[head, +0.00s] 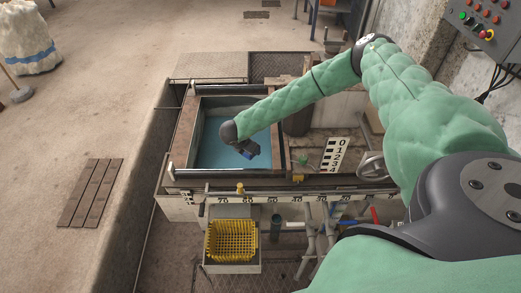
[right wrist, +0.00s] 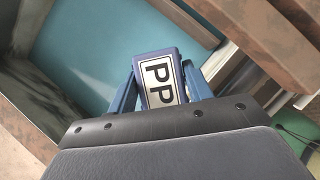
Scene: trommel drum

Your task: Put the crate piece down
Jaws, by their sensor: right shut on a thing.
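The crate piece (right wrist: 160,80) is a dark blue block with a white label reading "PP". In the right wrist view it sits between the two blue fingers of my right gripper (right wrist: 162,84), which is shut on it. In the head view my right gripper (head: 249,151) hangs over the blue-floored tank (head: 210,158), towards its right side. The piece is too small there to tell from the fingers. The gap between the piece and the tank floor cannot be judged. My left gripper is not in view.
The tank has a brown rim (head: 187,135). A yellow basket (head: 231,240) stands in front, below a numbered scale rail. A number board (head: 335,154) and a handwheel (head: 372,166) are right of the tank. A slatted wooden mat (head: 91,193) lies on the floor at left.

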